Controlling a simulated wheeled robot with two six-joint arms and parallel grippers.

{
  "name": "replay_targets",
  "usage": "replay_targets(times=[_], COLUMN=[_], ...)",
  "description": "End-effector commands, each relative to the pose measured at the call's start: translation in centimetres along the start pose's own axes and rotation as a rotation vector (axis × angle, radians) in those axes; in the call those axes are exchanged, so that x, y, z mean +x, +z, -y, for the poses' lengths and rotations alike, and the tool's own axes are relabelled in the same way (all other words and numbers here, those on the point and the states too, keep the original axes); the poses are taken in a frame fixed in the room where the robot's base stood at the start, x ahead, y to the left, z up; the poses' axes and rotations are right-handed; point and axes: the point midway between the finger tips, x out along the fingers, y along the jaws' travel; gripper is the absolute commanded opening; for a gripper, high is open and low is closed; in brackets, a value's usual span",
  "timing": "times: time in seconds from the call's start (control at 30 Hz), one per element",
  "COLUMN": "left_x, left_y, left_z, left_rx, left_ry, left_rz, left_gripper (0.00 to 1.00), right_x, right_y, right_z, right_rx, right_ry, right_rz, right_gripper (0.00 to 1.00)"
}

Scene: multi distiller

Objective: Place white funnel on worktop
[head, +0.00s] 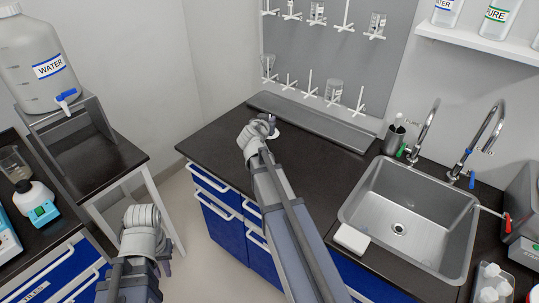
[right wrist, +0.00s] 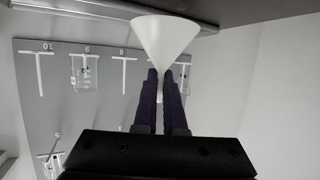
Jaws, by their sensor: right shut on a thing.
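The white funnel (right wrist: 165,38) shows in the right wrist view with its wide mouth toward the dark worktop, which is at the top of that picture. Its narrow stem is between the fingertips of my right gripper (right wrist: 160,76), which is shut on it. I cannot tell whether the rim touches the surface. In the head view a bit of the funnel (head: 274,133) shows beside my right gripper (head: 268,122), over the black worktop (head: 225,140).
A grey drying rack (head: 345,60) with pegs and glassware stands behind, above a grey trough (head: 315,122). A steel sink (head: 405,225) with taps is at the right. A water container (head: 35,60) is on a stand at the left. The worktop's left part is clear.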

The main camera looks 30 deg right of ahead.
Motion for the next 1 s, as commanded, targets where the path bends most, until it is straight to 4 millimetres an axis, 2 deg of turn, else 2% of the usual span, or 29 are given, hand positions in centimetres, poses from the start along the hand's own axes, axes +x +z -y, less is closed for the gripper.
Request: replay_targets(times=[0.17,0.53,0.83,1.0], left_x=[0.7,5.9,6.5,8.2], left_y=[0.0,-0.3,-0.4,-0.5], left_z=[-0.1,-0.6,-0.6,-0.8], left_rx=[0.000,0.000,0.000,0.001], left_ry=[0.000,0.000,0.000,0.000], left_rz=[0.000,0.000,0.000,0.000], left_gripper=[0.20,0.20,0.20,0.20], right_x=[0.2,2.0,2.2,2.8], right_y=[0.7,5.6,6.2,7.8], right_z=[0.0,0.1,0.1,0.1], right_rx=[0.000,0.000,0.000,0.000], right_ry=[0.000,0.000,0.001,0.001], right_rz=[0.000,0.001,0.001,0.001], right_gripper=[0.00,0.00,0.00,0.00])
